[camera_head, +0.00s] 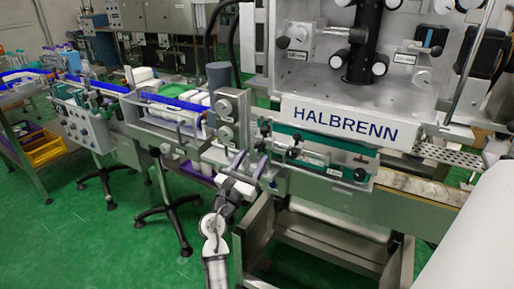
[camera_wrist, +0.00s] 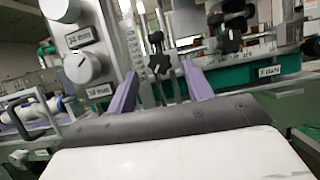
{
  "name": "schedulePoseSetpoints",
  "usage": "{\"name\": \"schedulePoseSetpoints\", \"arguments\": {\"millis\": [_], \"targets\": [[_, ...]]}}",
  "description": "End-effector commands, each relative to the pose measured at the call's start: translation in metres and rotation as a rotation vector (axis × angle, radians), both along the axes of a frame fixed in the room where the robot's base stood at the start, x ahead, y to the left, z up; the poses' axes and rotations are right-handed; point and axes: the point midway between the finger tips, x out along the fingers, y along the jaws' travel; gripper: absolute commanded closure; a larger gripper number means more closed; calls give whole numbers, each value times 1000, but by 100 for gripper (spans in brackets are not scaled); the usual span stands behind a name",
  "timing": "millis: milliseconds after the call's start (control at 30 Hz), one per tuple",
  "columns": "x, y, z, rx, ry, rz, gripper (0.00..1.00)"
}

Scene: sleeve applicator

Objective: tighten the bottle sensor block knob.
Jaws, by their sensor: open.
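My gripper (camera_head: 251,160) is in front of the machine's lower front, left of the HALBRENN panel. In the wrist view its two purple fingers (camera_wrist: 161,78) are apart. A black star-shaped knob (camera_wrist: 158,64) shows in the gap between the fingers, beyond their tips. I see no contact with it. No label names the bottle sensor block, so I cannot tell for certain that this is its knob. More black knobs (camera_wrist: 231,41) are to the right, beside a green block with a small label. In the head view a black knob (camera_head: 293,153) sits on the green rail.
Two round grey dials (camera_wrist: 82,69) on a metal plate stand close to the left finger. The HALBRENN panel (camera_head: 338,120) is above and right. A conveyor with white bottles (camera_head: 143,76) runs left. Open green floor (camera_head: 120,240) lies front left.

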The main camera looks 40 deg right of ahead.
Motion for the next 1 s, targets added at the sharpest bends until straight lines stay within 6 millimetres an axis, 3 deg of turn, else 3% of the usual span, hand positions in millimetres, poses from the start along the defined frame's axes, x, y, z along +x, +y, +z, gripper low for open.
{"name": "schedulePoseSetpoints", "arguments": {"millis": [233, 600, 933, 1000], "targets": [[11, -27, 13, -1, 0, 0, 49], [13, -32, 14, 0, -1, 1, 49], [13, -32, 14, 0, -1, 1, 90], [13, -32, 14, 0, -1, 1, 93]]}}
